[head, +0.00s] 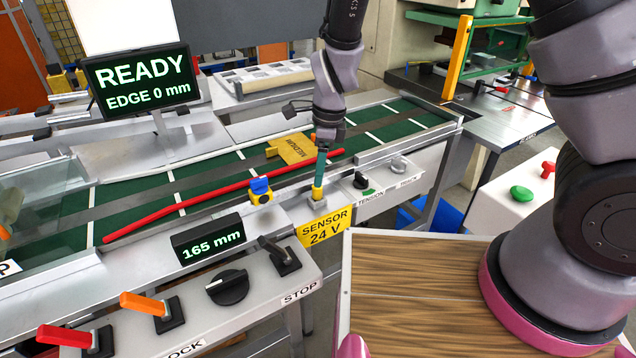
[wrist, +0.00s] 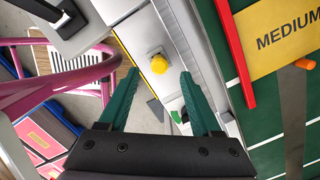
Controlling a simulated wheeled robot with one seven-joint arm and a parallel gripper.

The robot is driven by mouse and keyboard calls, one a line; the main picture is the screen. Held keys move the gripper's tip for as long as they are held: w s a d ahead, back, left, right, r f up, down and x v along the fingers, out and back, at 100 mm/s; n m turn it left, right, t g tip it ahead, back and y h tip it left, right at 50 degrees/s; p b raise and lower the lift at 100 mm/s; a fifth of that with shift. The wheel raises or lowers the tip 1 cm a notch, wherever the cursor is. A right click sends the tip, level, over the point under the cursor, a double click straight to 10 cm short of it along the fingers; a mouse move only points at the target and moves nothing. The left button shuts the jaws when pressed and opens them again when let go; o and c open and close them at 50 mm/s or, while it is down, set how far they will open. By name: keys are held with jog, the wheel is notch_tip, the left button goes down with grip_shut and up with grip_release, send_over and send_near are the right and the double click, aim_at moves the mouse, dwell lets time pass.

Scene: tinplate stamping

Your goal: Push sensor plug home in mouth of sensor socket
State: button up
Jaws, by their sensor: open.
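The yellow sensor plug (head: 317,192) stands at the grey sensor socket (head: 319,205), above the yellow SENSOR 24 V label (head: 325,227). In the wrist view the plug (wrist: 159,64) shows as a round yellow top over the socket's grey square block (wrist: 157,52). How deep the plug sits in the mouth cannot be told. My gripper (head: 321,165) points down over the plug in the head view. In the wrist view its two teal fingers (wrist: 158,76) are spread apart with nothing between them, and the plug shows just beyond the tips, roughly centred.
A blue and yellow sensor unit (head: 260,190) stands left of the socket on the rail. A red bar (head: 220,198) and a yellow MEDIUM block (head: 292,149) lie on the green conveyor (head: 230,170). The TENSION knob (head: 361,180) is close on the right.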

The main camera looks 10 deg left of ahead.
jog(key=r, duration=0.5)
jog(key=shift+d, duration=0.4)
